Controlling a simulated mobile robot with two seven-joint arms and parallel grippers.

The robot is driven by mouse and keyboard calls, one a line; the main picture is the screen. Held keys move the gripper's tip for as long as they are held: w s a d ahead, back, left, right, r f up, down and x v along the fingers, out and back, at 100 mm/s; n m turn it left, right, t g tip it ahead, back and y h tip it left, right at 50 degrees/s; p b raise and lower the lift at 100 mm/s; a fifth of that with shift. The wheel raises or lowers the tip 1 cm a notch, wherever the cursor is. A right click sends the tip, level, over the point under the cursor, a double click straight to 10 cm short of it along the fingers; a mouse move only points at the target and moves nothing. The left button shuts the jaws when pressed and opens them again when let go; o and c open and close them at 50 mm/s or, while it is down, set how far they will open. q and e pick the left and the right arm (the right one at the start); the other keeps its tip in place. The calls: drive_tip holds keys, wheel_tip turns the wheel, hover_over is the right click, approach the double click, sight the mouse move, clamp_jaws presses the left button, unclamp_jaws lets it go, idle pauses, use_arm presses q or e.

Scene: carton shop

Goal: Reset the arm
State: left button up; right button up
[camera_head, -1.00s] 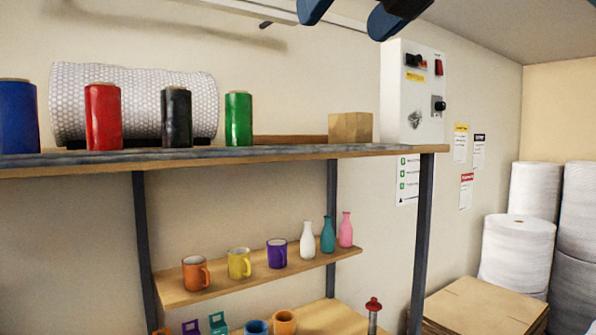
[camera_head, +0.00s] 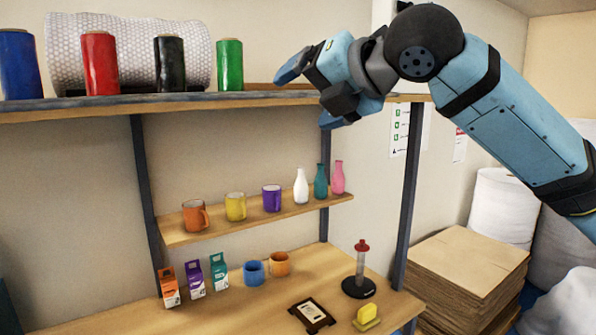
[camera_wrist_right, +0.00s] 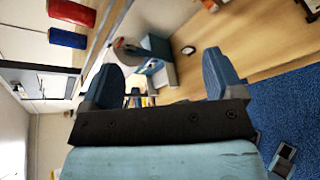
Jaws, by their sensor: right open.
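My right arm (camera_head: 515,125) reaches in from the right edge of the head view, blue with black joints. Its gripper (camera_head: 312,95) is at the right part of the upper shelf's front edge, fingers pointing left. Its two fingers are spread with nothing between them. In the right wrist view the gripper (camera_wrist_right: 165,75) also shows two dark blue fingers wide apart and empty. My left gripper is not in view.
The upper shelf (camera_head: 60,110) holds blue, red, black and green rolls and bubble wrap (camera_head: 140,45). A lower shelf (camera_head: 225,227) holds mugs and bottles. The bench (camera_head: 235,310) holds small boxes, cups, a red-topped stand (camera_head: 360,275) and a yellow block (camera_head: 367,313). Stacked cardboard (camera_head: 465,270) stands right.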

drive_tip(key=w+f+m+y, duration=0.1)
drive_tip(key=w+f+m, duration=0.25)
drive_tip(key=f, duration=0.65)
drive_tip(key=w+f+m+y, duration=0.1)
drive_tip(key=w+f+m, duration=0.3)
drive_tip(key=f, duration=0.6)
drive_tip(key=s+d+f+m+t+h, duration=0.15)
drive_tip(key=f+m, duration=0.35)
drive_tip(key=f, duration=0.5)
drive_tip(key=s+d+f+m+t, duration=0.1)
drive_tip(key=s+d+f+m, duration=0.15)
drive_tip(key=f+m, duration=0.6)
drive_tip(key=s+d+f+m+h, duration=0.1)
drive_tip(key=s+d+f+m, duration=0.1)
drive_tip(key=f, duration=0.6)
drive_tip(key=s+d+f+m+h, duration=0.1)
drive_tip(key=s+d+f, duration=0.2)
drive_tip(key=f, duration=0.4)
drive_tip(key=s+d+f+m+h, duration=0.2)
drive_tip(key=s+d+f+m, duration=0.2)
drive_tip(key=s+f, duration=0.6)
drive_tip(key=s+d+f+m+g+h, duration=0.1)
drive_tip(key=s+d+f+m+h, duration=0.2)
drive_tip(key=s+f, duration=0.7)
drive_tip(key=s+d+m, duration=0.2)
drive_tip(key=s, duration=0.1)
drive_tip(key=shift+s+d+f, duration=0.15)
drive_tip(key=shift+d+f, duration=0.1)
